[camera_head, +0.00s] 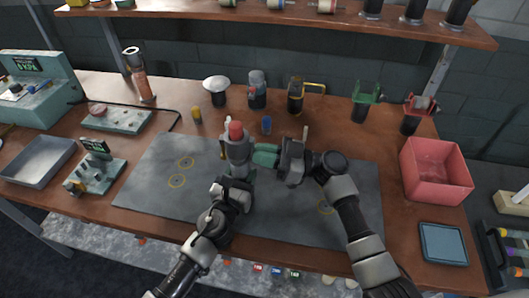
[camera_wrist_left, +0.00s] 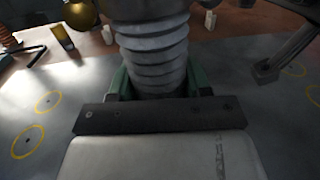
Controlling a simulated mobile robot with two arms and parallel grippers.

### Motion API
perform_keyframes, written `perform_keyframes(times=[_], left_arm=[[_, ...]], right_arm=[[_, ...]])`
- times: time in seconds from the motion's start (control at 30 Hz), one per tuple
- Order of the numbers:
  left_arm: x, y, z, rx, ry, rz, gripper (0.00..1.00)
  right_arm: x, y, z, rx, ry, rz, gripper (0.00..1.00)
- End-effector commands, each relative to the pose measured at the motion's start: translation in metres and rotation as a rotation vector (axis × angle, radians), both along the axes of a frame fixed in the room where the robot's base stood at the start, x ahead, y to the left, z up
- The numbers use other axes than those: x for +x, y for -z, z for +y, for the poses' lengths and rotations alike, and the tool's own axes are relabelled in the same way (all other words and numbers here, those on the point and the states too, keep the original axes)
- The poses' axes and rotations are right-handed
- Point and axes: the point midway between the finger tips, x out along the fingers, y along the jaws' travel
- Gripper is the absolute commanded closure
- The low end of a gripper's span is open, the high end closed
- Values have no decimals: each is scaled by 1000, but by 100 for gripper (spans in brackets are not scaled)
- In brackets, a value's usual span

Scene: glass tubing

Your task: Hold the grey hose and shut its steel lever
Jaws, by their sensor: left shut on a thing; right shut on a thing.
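The grey hose (camera_head: 237,151), ribbed and with a red top (camera_head: 236,131), stands roughly upright over the mat. It also shows as a thick ribbed tube in the left wrist view (camera_wrist_left: 155,50). My left gripper (camera_head: 236,176) is shut around the hose's lower part; its green jaws flank the hose in the wrist view (camera_wrist_left: 155,82). My right gripper (camera_head: 264,155) comes in from the right, its green fingers closed at the hose's upper side. The steel lever is largely hidden there, so its angle cannot be told.
A grey mat (camera_head: 160,165) with yellow rings lies below. Jars (camera_head: 257,90), a small blue cylinder (camera_head: 267,125) and a yellow one (camera_head: 197,115) stand behind. A red bin (camera_head: 435,170) is at right, a grey tray (camera_head: 40,160) at left. The mat's left part is free.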

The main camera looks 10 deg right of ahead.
Motion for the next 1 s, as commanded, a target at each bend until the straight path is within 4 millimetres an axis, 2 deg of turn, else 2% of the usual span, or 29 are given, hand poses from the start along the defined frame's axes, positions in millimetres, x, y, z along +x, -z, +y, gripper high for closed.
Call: perform_keyframes(times=[0.03, 0.17, 0.2, 0.33, 0.37, 0.67, 0.77, 1.0], left_arm=[[-3, 0, -6, 0, 15, -2, 87], [-4, 0, -7, 1, 18, -3, 87], [-4, 0, -7, 1, 19, -3, 87], [-4, 0, -7, 1, 17, -3, 87], [-3, 0, -6, 1, 16, -3, 87], [-2, 0, -4, 0, 10, -1, 87], [-2, 0, -4, 0, 9, -1, 87], [-2, 0, -3, 0, 8, -1, 87]], right_arm=[[-1, 0, 3, 0, -5, 1, 100], [-1, 1, 4, -1, -7, 1, 100], [-1, 1, 4, -2, -7, 1, 83], [-1, 1, 4, -2, -7, 1, 63], [-1, 1, 4, -2, -6, 1, 62], [-1, 1, -1, -3, -3, 1, 62], [-4, 3, -11, -4, -3, 1, 62], [-13, 11, -50, -5, -3, 1, 62]])
